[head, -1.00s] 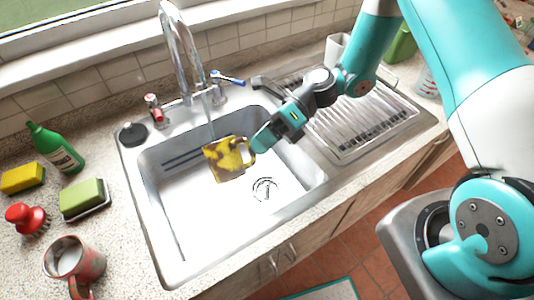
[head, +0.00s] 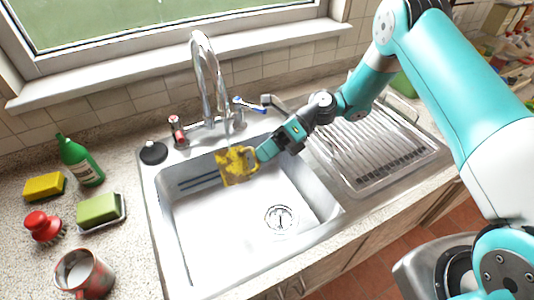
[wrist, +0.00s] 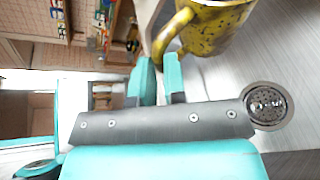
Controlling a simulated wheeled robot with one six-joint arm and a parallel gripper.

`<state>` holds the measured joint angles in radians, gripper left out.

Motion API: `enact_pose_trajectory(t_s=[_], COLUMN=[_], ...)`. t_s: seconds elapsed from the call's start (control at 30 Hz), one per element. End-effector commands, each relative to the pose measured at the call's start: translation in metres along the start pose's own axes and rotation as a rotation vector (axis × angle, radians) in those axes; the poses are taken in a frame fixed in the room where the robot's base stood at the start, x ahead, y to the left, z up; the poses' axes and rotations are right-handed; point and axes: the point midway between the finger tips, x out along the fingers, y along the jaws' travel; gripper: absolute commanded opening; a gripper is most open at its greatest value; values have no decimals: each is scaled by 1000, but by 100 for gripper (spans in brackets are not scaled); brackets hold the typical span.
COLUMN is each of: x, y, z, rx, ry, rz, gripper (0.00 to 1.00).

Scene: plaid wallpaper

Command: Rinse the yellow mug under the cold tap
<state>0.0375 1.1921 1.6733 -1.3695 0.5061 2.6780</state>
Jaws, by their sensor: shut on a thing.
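The yellow mug (head: 236,168) hangs in the air inside the sink, above its floor and below the tap spout (head: 205,70). Brown patches mark its side, and the wrist view shows dark stains on the mug (wrist: 215,30) too. A thin clear stream seems to run from the spout down to the mug. My gripper (head: 264,153) is shut on the mug's handle from the right; the wrist view shows the gripper's fingers (wrist: 160,78) at the handle. The blue-marked cold tap (head: 248,104) is right of the spout, the red-marked tap (head: 178,130) left. The mug's inside is hidden.
The sink (head: 205,245) is otherwise empty, with a drain (head: 280,218). A ribbed drainer (head: 375,150) lies right. On the left counter are a green bottle (head: 80,162), yellow sponge (head: 44,186), green sponge (head: 98,208), red brush (head: 42,226) and reddish mug (head: 84,274).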

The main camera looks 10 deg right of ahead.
Motion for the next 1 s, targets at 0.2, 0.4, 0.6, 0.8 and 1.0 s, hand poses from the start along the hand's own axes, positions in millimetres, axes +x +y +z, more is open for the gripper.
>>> enact_pose_trajectory(t_s=[0.2,0.4,0.6,0.8,1.0], x=[0,0,-4,-9,-9], y=[0,0,1,0,0], z=[0,0,0,-3,-3], rx=[-2,-2,-1,-2,-2], ry=[-1,-1,-1,-1,-1], rz=[1,1,1,0,1], gripper=[0,0,0,0,0])
